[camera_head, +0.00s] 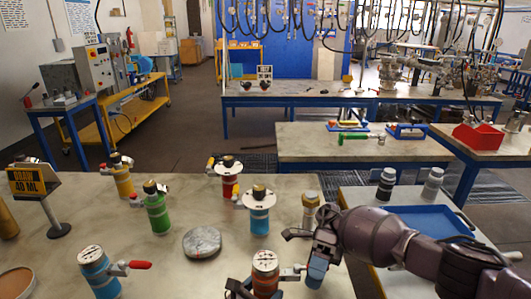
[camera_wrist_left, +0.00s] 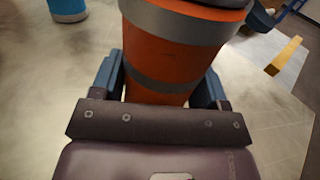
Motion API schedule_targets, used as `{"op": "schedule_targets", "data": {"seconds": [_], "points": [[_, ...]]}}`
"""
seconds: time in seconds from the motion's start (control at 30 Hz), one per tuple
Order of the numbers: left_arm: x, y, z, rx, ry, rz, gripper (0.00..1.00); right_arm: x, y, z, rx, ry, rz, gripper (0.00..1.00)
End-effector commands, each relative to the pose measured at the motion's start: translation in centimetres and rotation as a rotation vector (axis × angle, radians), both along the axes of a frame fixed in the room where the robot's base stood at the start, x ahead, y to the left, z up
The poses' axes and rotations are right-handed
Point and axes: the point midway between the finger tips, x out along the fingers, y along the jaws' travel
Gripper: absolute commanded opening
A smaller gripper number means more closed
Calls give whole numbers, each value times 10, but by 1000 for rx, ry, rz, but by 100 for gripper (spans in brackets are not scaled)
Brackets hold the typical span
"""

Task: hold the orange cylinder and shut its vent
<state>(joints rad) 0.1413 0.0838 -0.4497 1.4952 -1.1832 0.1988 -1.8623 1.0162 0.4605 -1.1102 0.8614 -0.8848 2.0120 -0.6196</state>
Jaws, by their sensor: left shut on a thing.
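The orange cylinder (camera_head: 266,287) stands at the front edge of the near bench, with a pale round top and grey bands. My left gripper (camera_wrist_left: 158,85) is shut around its body; in the head view only a dark part of that gripper (camera_head: 238,289) shows at its left. The vent (camera_head: 291,272) is a grey fitting sticking out to the right of the cylinder's top; whether it is open is too small to tell. My right gripper (camera_head: 318,266) points down just right of the vent. Its fingers overlap from this side, so their opening is unclear.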

Motion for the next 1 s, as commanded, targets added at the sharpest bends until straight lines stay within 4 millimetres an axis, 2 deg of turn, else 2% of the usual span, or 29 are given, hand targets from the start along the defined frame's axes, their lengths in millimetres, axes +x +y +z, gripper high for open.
{"op": "schedule_targets", "data": {"seconds": [0.37, 1.0], "points": [[0, 0, 0, 0, 0, 0, 24, -1, -4, 1, 0, -1, -3, 47], [0, 0, 0, 0, 0, 1, 24, -20, -49, 13, 0, -1, -3, 47]]}}
